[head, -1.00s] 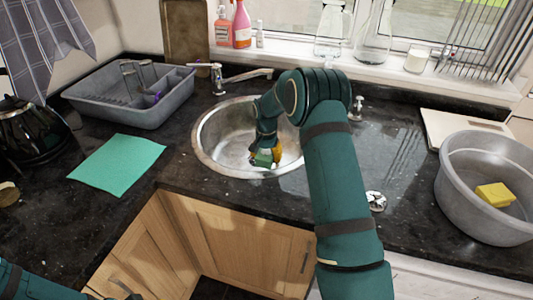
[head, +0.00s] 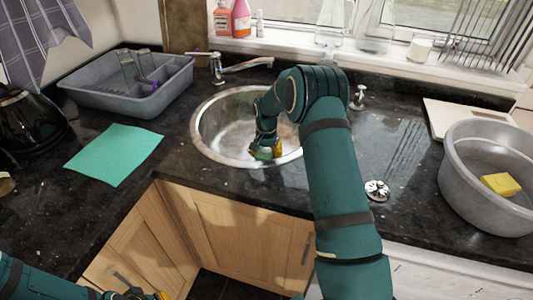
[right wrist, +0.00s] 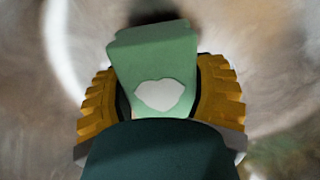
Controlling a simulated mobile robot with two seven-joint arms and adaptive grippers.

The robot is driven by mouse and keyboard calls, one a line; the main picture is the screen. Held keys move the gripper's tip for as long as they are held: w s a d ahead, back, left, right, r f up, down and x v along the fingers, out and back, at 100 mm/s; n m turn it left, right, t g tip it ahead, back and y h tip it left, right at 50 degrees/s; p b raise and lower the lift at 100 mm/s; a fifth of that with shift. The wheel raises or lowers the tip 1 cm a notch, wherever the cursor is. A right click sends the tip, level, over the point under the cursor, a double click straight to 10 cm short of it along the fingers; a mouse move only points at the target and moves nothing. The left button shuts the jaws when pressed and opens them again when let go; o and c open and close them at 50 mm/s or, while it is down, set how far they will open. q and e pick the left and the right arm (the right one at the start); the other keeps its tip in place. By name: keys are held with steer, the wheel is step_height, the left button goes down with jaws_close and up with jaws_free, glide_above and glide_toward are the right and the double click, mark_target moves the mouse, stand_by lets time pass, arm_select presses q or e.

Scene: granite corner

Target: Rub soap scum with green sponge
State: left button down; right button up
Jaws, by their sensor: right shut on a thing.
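My right gripper (head: 270,147) is down inside the round steel sink (head: 208,143), near its front wall. It is shut on the green sponge (head: 264,154). In the right wrist view the green sponge (right wrist: 153,62) sits between the two ridged yellow fingers, with a pale heart-shaped patch on its face. Whitish, blurred smears show on the sink surface (right wrist: 250,45), but I cannot tell soap scum from reflections. Whether the sponge touches the metal is hidden. My left gripper (head: 140,292) is at the bottom left edge, mostly cut off, with one yellow fingertip showing.
A chrome tap (head: 240,66) stands behind the sink. A grey dish rack (head: 130,95) and green cloth (head: 114,153) are left. A grey basin (head: 460,190) holding a yellow sponge (head: 501,184) is right, beside a metal drain fitting (head: 377,191). Bottles (head: 241,18) line the sill.

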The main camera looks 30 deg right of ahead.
steer(key=shift+f+b, duration=0.6)
steer(key=shift+f, duration=0.4)
steer(key=shift+s+d, duration=0.1)
steer(key=shift+s, duration=0.05)
